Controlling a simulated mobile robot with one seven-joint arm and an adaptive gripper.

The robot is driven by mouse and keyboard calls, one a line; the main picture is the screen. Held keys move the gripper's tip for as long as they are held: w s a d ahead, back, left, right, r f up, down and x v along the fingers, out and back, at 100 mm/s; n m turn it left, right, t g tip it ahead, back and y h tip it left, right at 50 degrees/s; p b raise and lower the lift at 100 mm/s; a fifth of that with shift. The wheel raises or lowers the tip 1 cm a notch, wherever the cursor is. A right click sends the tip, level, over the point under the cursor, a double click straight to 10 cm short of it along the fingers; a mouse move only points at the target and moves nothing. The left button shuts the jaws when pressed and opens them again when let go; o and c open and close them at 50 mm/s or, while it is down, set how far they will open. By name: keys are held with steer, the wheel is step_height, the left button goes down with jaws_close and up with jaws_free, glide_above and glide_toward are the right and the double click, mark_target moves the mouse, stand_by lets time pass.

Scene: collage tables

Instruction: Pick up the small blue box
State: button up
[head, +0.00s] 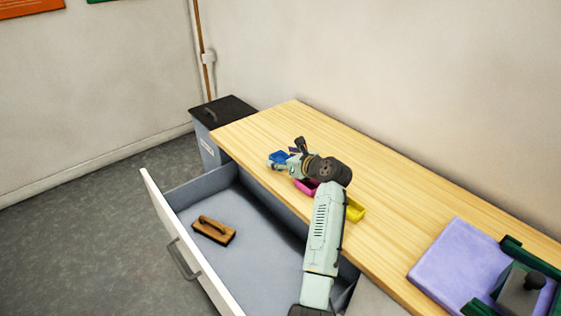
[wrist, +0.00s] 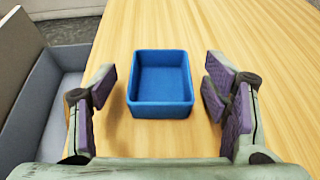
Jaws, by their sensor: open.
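The small blue box (head: 279,158) is an open-topped tray on the wooden table, near its far left end. In the wrist view the blue box (wrist: 160,85) sits upright and centred. My gripper (wrist: 156,92) is open, its purple-padded fingers on either side of the box with gaps, nearer to the box on the right finger. In the head view my gripper (head: 291,154) is over the table just beside the box and partly covers it. Nothing is held.
Pink (head: 306,186) and yellow (head: 355,209) boxes sit partly behind my arm. An open drawer (head: 255,235) holds a wooden brush (head: 214,230). A dark-lidded bin (head: 222,110) stands past the table's far end. A purple mat (head: 450,262) lies at right.

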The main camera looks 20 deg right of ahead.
steer(key=shift+c, duration=0.6)
steer(key=c, duration=0.7)
steer(key=shift+r, duration=0.1)
